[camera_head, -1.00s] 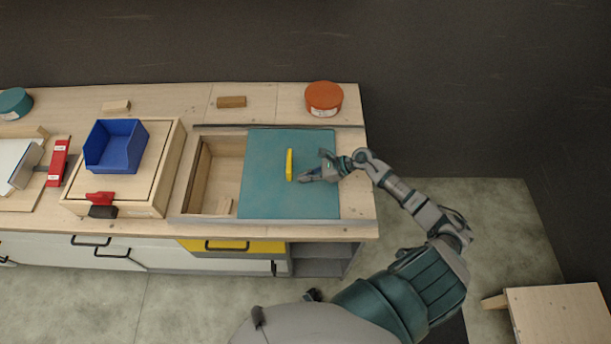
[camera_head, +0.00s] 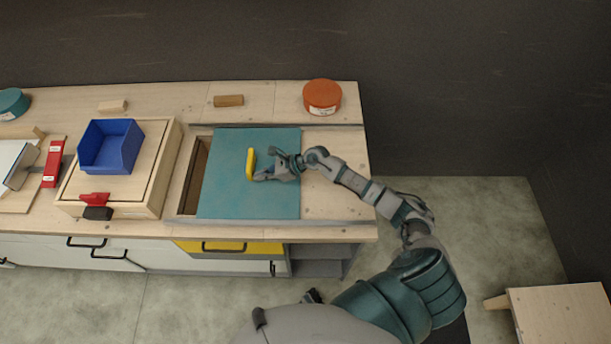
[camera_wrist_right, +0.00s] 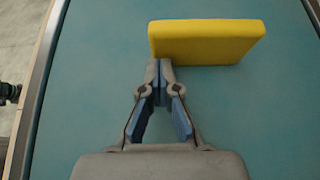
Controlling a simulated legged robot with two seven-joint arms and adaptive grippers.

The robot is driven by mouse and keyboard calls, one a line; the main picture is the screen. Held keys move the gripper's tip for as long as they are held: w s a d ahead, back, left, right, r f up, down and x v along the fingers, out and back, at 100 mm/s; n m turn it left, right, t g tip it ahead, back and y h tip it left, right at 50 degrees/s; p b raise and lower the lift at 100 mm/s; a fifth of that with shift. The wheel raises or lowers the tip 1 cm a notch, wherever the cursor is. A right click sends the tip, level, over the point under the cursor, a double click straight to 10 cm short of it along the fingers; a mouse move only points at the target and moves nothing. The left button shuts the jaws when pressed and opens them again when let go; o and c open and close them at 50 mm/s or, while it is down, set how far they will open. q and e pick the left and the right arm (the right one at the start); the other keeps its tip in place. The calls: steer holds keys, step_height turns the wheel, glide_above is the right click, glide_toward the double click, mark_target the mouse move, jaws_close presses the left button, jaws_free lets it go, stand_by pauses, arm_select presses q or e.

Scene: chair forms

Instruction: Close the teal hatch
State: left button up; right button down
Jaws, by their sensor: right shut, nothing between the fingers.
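The teal hatch (camera_head: 230,195) is a flat sliding panel on the bench top, with a yellow upright handle (camera_head: 250,164). A narrow strip of the opening (camera_head: 194,175) shows at its left edge. My right gripper (camera_head: 262,177) is shut and empty over the hatch, at the right side of the handle. In the right wrist view, the fingertips (camera_wrist_right: 160,66) are against or very near the yellow handle (camera_wrist_right: 205,42), with the teal panel (camera_wrist_right: 245,120) beneath. I cannot tell for certain whether they touch. My left gripper does not show.
A wooden box (camera_head: 145,190) with a blue bin (camera_head: 111,146) on it stands left of the opening. A red-handled clamp (camera_head: 96,199) sits at its front. An orange round tin (camera_head: 322,97) and a wooden block (camera_head: 229,101) lie behind. The bench right of the hatch is clear.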

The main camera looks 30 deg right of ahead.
steer(key=w+a, duration=0.1)
steer(key=a, duration=0.1)
steer(key=w+a, duration=0.2)
steer(key=a, duration=0.1)
steer(key=w+a+b, duration=0.1)
steer(key=w+a, duration=0.1)
steer(key=a, duration=0.1)
steer(key=shift+a+r, duration=0.1)
steer(key=shift+a, duration=0.15)
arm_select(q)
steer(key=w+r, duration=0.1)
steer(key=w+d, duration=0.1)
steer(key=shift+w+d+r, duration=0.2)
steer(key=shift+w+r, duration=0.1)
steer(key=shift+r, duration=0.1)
arm_select(e)
steer(key=shift+w+d, duration=0.1)
steer(key=shift+d, duration=0.1)
